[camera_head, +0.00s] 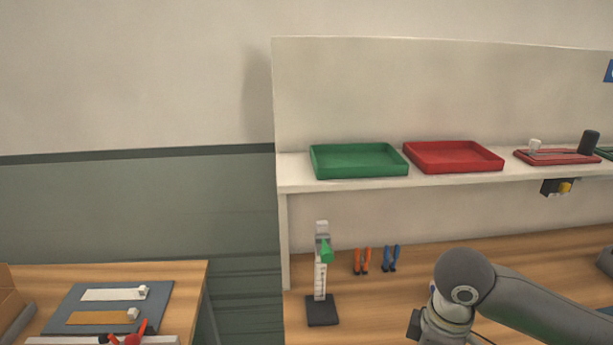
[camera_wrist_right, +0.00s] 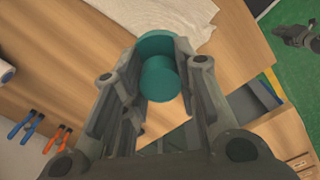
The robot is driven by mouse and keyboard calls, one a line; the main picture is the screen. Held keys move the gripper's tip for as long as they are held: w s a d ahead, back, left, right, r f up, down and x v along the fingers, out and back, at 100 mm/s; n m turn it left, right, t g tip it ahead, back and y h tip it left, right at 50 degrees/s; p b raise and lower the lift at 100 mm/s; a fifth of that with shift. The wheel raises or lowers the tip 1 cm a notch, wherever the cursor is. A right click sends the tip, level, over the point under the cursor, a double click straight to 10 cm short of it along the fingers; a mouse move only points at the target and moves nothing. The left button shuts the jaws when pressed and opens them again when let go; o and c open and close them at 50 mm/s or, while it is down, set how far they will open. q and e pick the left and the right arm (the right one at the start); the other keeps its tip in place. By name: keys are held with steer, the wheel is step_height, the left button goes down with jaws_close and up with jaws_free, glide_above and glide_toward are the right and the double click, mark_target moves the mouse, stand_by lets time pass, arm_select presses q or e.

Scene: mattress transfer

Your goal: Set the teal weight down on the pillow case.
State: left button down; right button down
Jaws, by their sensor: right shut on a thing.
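The teal weight (camera_wrist_right: 160,78) is a round, stepped cylinder in the right wrist view. My right gripper (camera_wrist_right: 160,88) is shut on it, with a finger on each side. A white, wrinkled cloth (camera_wrist_right: 150,15), which looks like the pillow case, lies on the wooden table at the top of that view, beyond the weight. The weight overlaps the cloth's near edge in the picture; I cannot tell its height above the table. A dark gripper-like part (camera_wrist_right: 298,36), probably my left gripper, shows at the upper right; its fingers are unclear. The head view shows neither gripper.
In the head view a shelf holds a green tray (camera_head: 358,161) and a red tray (camera_head: 453,157). Below stand a height gauge (camera_head: 320,275), orange pliers (camera_head: 362,261) and blue pliers (camera_head: 391,258). A second table (camera_head: 185,275) is at left. A grey bin (camera_wrist_right: 250,100) shows near the weight.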

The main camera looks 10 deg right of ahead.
steer(key=shift+a, duration=0.15)
steer(key=w+a+m, duration=0.1)
steer(key=a+m, duration=0.7)
steer(key=m, duration=0.2)
steer(key=shift+w+r, duration=0.4)
steer(key=shift+r, duration=0.05)
